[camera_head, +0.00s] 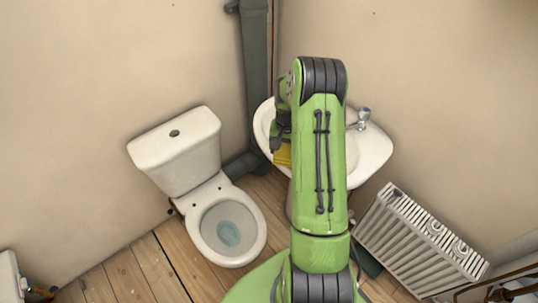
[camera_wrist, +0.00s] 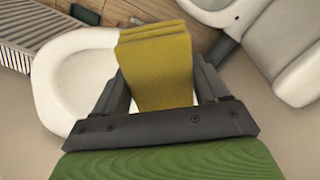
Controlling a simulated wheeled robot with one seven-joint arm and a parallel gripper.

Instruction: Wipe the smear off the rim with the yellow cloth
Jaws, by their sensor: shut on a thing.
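My gripper (camera_wrist: 160,100) is shut on the folded yellow cloth (camera_wrist: 157,62), which sticks out from between the two dark fingers in the wrist view. In the head view a small part of the yellow cloth (camera_head: 283,154) shows left of my green arm, in front of the near left rim of the white washbasin (camera_head: 371,160). The basin rim also shows in the wrist view (camera_wrist: 47,78), behind the cloth and fingers. I cannot tell whether the cloth touches the rim. My arm covers the middle of the basin. I see no smear on the visible rim parts.
A white toilet (camera_head: 180,150) with its bowl open stands left of the basin. A white radiator (camera_head: 415,240) stands to the right. A grey pipe (camera_head: 256,70) runs down the corner behind. A chrome tap (camera_head: 362,118) stands on the basin's right side. Wooden floor (camera_head: 140,270) lies below.

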